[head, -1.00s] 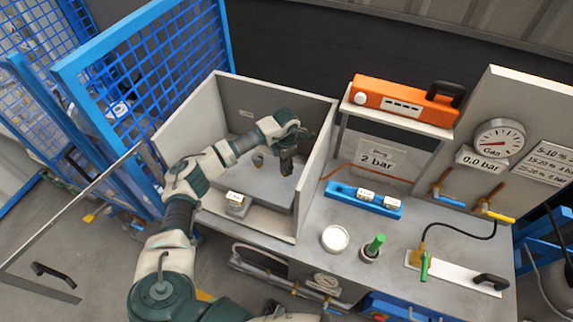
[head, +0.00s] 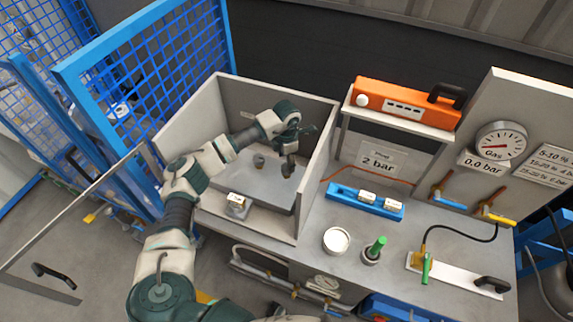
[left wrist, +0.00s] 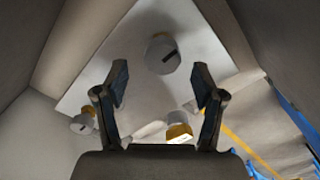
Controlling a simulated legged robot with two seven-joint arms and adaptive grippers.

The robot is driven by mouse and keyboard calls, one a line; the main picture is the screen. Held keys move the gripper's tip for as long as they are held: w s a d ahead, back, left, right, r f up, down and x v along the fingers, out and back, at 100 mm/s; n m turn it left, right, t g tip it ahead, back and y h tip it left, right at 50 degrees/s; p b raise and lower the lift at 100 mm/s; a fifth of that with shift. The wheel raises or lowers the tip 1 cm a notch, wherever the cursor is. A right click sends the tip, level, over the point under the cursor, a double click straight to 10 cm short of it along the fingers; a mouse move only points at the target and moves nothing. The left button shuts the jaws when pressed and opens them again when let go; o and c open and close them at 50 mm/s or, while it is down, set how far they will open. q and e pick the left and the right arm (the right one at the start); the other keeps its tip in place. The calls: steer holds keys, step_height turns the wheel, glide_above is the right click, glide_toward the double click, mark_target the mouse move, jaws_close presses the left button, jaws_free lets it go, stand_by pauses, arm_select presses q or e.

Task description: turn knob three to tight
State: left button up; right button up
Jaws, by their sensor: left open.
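An open-topped grey box (head: 318,170) holds a flat grey plate (head: 225,178) with small round knobs. One knob (head: 258,162) stands near the plate's middle; another dark shape (head: 288,170) sits below my left gripper (head: 292,145). In the left wrist view a pale knob with a dark slot (left wrist: 163,54) lies ahead between the fingertips of my open left gripper (left wrist: 160,72), with nothing held. Two more fittings, one at the left (left wrist: 83,123) and one with a yellow band (left wrist: 179,132), show lower down. I cannot tell which knob is three. My right gripper is not in view.
A small white-labelled block (head: 237,203) is at the box front. On the bench right stand a white round dish (head: 336,240), a green-topped fitting (head: 374,250) and a blue holder (head: 365,200). A blue mesh fence (head: 150,60) stands left.

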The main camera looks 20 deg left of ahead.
mark_target(286, 166)
arm_select(q)
step_height(286, 166, up, 9)
steer(key=shift+f, duration=0.15)
stand_by(0.5)
